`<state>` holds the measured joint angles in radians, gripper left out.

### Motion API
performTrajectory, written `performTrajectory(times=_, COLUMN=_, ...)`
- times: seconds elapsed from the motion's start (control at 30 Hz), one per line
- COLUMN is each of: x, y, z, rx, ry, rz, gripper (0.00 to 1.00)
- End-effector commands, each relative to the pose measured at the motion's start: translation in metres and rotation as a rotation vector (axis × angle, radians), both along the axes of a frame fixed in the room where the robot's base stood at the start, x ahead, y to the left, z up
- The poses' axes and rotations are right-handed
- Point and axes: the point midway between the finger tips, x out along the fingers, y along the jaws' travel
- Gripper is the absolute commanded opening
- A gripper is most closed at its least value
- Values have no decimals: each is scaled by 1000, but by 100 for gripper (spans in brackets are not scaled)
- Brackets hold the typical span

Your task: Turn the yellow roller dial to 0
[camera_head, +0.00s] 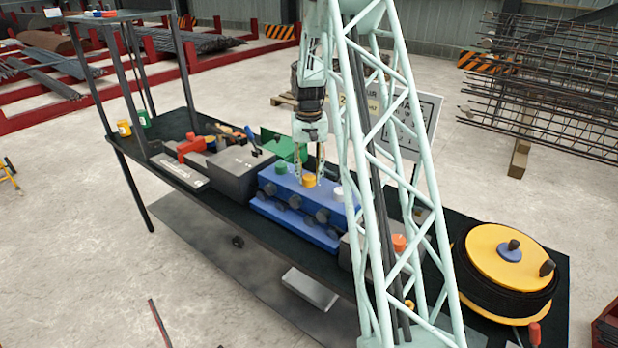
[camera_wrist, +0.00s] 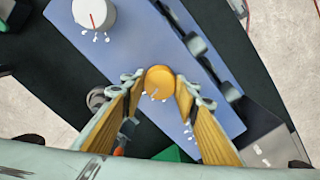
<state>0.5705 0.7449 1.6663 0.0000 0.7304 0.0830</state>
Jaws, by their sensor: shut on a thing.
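The yellow roller dial (camera_head: 309,180) is a round knob on top of the blue roller machine (camera_head: 285,215). In the wrist view the dial (camera_wrist: 160,79) sits between my fingertips, with a thin pale pointer line and small white marks at its lower edge. I cannot read any numbers there. My gripper (camera_head: 308,172) points down over the blue machine. In the wrist view my gripper (camera_wrist: 158,88) is shut on the yellow dial, one finger on each side. The finger pads hide parts of the blue top near the dial.
A white dial (camera_wrist: 94,14) with a red pointer stands on the same blue top. A green dial (camera_head: 281,168) is left of the yellow one. A grey box (camera_head: 240,168) stands left of the machine. A cable reel (camera_head: 507,265) is at the table's right end.

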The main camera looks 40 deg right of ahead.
Motion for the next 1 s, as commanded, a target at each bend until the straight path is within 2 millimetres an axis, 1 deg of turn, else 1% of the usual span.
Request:
performTrajectory(times=0.7, x=0, y=0, z=0, rx=-1, ry=-1, rz=548, gripper=18)
performTrajectory(times=1.0, x=0, y=0, z=0, rx=0, ry=0, rz=747, gripper=18)
